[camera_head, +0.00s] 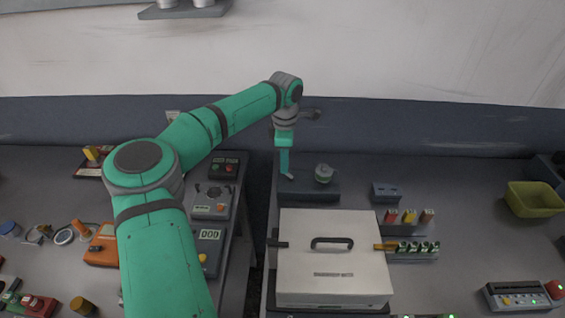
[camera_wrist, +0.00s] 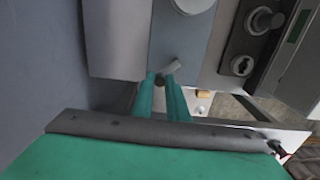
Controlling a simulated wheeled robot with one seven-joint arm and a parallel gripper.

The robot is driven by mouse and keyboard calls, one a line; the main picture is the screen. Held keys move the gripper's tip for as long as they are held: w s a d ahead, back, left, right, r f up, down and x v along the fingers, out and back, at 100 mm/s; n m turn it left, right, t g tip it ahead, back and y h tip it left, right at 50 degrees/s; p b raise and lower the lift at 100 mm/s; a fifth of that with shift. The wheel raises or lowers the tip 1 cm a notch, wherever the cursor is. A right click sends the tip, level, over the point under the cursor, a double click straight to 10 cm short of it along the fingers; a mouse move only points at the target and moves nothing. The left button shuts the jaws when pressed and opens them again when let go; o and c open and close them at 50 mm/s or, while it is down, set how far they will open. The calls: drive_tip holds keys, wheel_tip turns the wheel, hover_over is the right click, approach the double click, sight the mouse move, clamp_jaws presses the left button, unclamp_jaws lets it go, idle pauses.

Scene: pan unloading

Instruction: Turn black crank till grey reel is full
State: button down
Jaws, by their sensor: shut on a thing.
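My gripper (camera_head: 286,176) reaches down at the left end of a dark grey base block (camera_head: 312,192) on the right-hand bench. In the wrist view its two teal fingers (camera_wrist: 162,80) are shut on a small dark knob (camera_wrist: 160,81), which looks like the black crank's handle. The fingers hide most of the crank. A short pale grey piece (camera_wrist: 173,67) shows just beyond the fingertips. The grey reel (camera_head: 323,173), round with a greenish band, stands on the block to the right of my gripper. Part of it shows in the wrist view (camera_wrist: 192,4). How full it is cannot be told.
A white lidded box (camera_head: 330,280) with a black handle stands in front of the block. A small blue-grey block (camera_head: 385,192) and coloured pieces (camera_head: 408,216) lie to the right. A yellow-green bin (camera_head: 533,199) is farther right. Control boxes (camera_head: 211,202) stand left, across a gap.

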idle(0.4)
drive_tip(key=c, duration=1.7)
unclamp_jaws()
drive_tip(key=shift+r, duration=0.1)
wheel_tip(320, 180, up, 11)
drive_tip(key=shift+f, duration=0.15)
drive_tip(key=shift+w, duration=0.1)
